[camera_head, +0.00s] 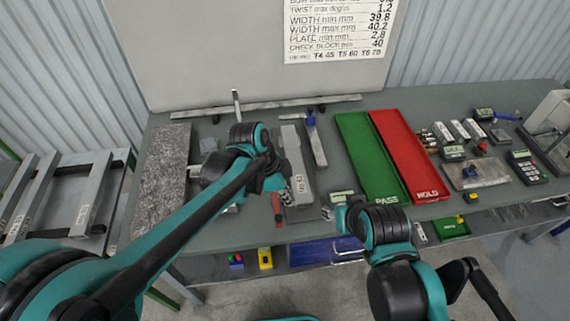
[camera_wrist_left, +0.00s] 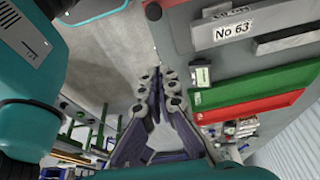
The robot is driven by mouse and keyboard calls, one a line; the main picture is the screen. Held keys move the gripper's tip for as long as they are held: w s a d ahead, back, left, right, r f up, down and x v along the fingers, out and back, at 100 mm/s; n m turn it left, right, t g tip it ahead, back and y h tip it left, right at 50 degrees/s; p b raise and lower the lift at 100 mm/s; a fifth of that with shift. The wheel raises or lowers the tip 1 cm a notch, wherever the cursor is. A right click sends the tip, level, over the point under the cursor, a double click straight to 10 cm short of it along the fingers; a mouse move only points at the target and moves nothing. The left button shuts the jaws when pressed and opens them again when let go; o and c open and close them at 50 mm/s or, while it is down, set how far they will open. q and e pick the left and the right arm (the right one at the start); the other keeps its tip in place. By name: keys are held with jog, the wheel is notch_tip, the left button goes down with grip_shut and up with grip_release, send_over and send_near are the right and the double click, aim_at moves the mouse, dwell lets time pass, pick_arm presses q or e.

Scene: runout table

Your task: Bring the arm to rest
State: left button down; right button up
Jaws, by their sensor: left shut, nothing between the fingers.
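My left arm reaches in from the left in the head view and bends over the bench. My left gripper (camera_head: 284,196) is small there, in front of the labelled grey block (camera_head: 296,168). In the left wrist view the left gripper (camera_wrist_left: 157,88) has its fingertips together with nothing between them, over the floor beside the bench edge. My right arm is folded at the lower right of the head view. Its gripper is largely hidden by its own links, and its jaws cannot be made out.
The bench holds a granite-like plate (camera_head: 163,180), a green PASS tray (camera_head: 368,158), a red tray (camera_head: 410,155) and several instruments on the right. A small display device (camera_wrist_left: 200,76) lies near the bench edge. A rack (camera_head: 70,195) stands left.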

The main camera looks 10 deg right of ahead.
pick_arm(q)
jog(key=shift+a, duration=0.2)
jog(key=s+a+f+n+t+y+b, duration=0.1)
jog(key=s+a+f+n+t+b, duration=0.1)
jog(key=a+n, duration=0.4)
jog(key=s+a+f+n+t+y+b, duration=0.1)
jog(key=s+a+f+n+t+b, duration=0.1)
jog(key=a+n+b, duration=0.3)
jog(key=s+a+f+n+t+y+b, duration=0.1)
jog(key=s+a+f+n+t+b, duration=0.2)
jog(key=a+n, duration=0.4)
jog(key=a+b, duration=0.1)
jog(key=a, duration=0.4)
jog(key=shift+s+a+n+y, duration=0.25)
jog(key=shift+a+n+y, duration=0.05)
jog(key=shift+y, duration=0.1)
